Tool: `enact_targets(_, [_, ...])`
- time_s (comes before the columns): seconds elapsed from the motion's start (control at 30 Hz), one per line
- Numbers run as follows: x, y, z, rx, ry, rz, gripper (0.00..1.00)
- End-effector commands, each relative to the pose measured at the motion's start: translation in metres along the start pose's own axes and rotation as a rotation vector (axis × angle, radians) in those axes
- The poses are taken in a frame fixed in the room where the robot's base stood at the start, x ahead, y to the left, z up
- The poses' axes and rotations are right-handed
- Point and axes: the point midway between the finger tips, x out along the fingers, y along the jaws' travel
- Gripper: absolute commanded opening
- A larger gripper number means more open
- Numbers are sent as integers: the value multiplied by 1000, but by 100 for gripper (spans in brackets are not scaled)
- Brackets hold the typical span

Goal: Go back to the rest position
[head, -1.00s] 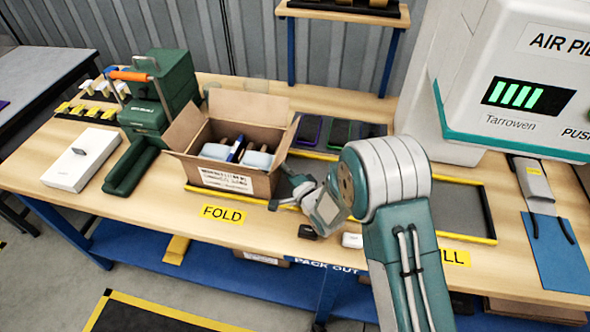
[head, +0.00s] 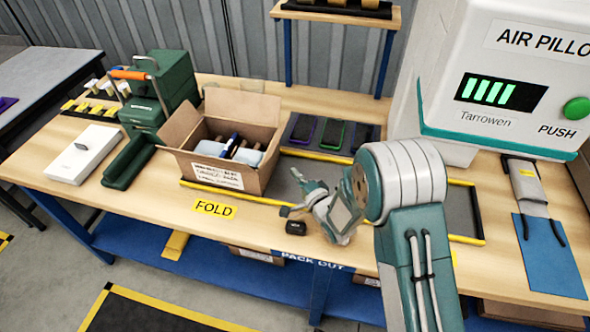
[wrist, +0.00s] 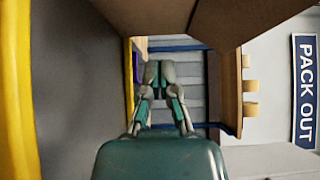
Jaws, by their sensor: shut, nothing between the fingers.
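A brown carton surface (wrist: 190,12) fills the top of the wrist view.
The wooden bench (head: 130,194) carries a green machine (head: 172,85), a white box (head: 85,153) and a yellow-edged dark mat (head: 455,212). A small black object (head: 295,228) lies near the front edge. A large white machine (head: 480,60) stands at the right.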

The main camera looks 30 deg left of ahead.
Motion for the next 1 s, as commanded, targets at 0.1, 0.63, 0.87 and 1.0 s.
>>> enact_targets(0.1, [-16, 1, 0, 1, 1, 2, 0])
enact_targets(0.63, [-79, -2, -2, 2, -1, -5, 0])
enact_targets(0.87, [-78, -7, -8, -24, 14, 7, 0])
enact_targets(1.0, [-84, -32, -38, -151, 87, 78, 0])
